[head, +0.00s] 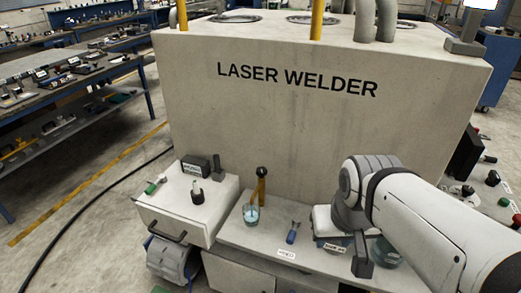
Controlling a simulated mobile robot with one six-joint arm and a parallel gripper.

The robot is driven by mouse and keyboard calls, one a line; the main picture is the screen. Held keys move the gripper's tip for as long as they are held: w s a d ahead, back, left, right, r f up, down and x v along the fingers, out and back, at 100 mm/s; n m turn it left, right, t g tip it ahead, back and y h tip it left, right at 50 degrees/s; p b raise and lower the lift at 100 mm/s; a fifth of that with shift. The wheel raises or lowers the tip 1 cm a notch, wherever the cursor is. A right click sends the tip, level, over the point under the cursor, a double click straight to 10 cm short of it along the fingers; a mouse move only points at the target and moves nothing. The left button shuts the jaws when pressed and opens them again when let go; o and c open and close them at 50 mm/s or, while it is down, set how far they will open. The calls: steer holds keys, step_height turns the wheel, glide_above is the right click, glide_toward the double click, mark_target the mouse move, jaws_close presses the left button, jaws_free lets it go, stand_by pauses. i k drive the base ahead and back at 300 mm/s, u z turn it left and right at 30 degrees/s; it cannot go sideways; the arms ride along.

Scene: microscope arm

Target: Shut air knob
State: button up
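I cannot tell for certain which part is the air knob. A dark knob-like piece with a white base (197,193) stands on the white cabinet at the left. A yellow-brown post with a black round top (262,173) stands behind the glass of bluish liquid (251,213) on the bench. My arm comes in from the right. My gripper (362,255) hangs low over the bench's right part, beside a small pale block (325,220) and a label too small to read. My arm hides part of this area, and whether the gripper's fingers are apart does not show.
The big grey laser welder (300,125) rises behind the bench. A blue-handled tool (292,234) and a white label (286,254) lie on the bench top. A green-tipped tool (155,184) and a dark box (195,164) sit on the left cabinet. Open floor lies at the left.

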mark_target(262, 171)
steer(key=z, duration=2.1)
steer(key=k, duration=1.6)
steer(key=u, duration=1.7)
steer(key=i, duration=1.65)
steer(key=u, duration=0.05)
